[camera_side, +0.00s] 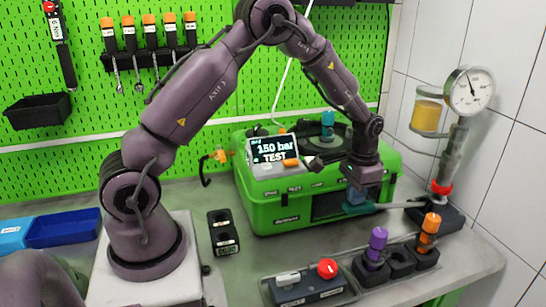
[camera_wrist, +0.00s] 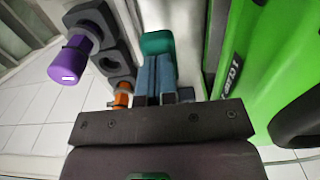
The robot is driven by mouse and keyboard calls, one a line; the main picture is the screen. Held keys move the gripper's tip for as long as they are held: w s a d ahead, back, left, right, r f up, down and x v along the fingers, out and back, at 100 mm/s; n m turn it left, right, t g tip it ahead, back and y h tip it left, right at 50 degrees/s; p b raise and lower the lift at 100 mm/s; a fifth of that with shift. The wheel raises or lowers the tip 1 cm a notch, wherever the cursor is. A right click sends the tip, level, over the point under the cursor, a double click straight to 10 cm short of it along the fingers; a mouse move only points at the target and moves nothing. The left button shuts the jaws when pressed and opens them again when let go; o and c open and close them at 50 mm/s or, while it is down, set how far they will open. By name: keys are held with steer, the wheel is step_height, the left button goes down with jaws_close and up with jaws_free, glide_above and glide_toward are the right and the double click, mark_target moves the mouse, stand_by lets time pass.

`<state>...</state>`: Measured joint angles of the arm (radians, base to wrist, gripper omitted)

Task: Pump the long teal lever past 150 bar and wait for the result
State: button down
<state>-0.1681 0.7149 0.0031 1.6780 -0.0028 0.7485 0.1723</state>
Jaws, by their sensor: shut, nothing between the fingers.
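The teal lever (camera_side: 390,206) lies roughly level in front of the green case in the side view, its thick grip toward the left and its thin end toward the gauge stand. My gripper (camera_side: 356,198) points down at the grip end, fingers shut with nothing between them. In the wrist view the teal grip (camera_wrist: 157,42) shows just beyond the blue fingertips (camera_wrist: 155,62); I cannot tell whether they touch it. The round gauge (camera_side: 469,91) stands at the right; its reading is too small to tell. The display (camera_side: 273,151) reads "150 bar TEST".
The green case (camera_side: 280,212) stands close behind the lever. Purple (camera_side: 377,243) and orange (camera_side: 429,228) handled parts stand in dark holders in front. A control box with a red button (camera_side: 327,267) sits at the front. A blue bin (camera_side: 64,228) is at left.

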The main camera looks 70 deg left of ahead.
steer(key=shift+f, duration=0.25)
steer(key=shift+w+r, duration=0.2)
steer(key=shift+r, duration=1.3)
step_height(320, 180, up, 6)
